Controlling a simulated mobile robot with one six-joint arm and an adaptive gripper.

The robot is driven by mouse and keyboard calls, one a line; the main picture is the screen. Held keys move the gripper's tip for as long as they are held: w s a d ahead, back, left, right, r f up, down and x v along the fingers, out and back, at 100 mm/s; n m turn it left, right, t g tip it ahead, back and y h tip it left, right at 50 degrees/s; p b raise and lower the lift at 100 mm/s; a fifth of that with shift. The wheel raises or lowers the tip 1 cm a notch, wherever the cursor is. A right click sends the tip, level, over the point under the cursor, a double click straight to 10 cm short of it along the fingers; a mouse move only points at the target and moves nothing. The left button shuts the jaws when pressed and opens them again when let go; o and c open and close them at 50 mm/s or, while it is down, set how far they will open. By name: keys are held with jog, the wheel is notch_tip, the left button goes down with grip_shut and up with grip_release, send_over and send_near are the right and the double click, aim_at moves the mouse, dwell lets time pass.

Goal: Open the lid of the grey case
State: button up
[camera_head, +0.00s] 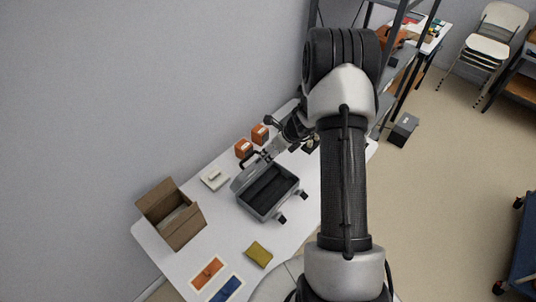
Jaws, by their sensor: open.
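The grey case (266,206) stands on the white table with its dark inside showing. Its lid (247,172) is raised on the wall side and tilts back from the body. Two dark latches show at the case's front. I cannot tell whether the fingers touch the lid. My arm comes in from the right and covers part of the table.
The white table (221,238) also holds an open cardboard box (172,213), a white device (214,178), two orange boxes (243,148), a yellow cloth (259,254), and orange and blue flat items (207,273). A wall runs behind. A dark shelf rack stands at the upper right.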

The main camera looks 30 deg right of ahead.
jog(key=v, duration=0.4)
jog(key=shift+s+r, duration=0.1)
jog(key=shift+r, duration=0.1)
jog(key=shift+c, duration=0.4)
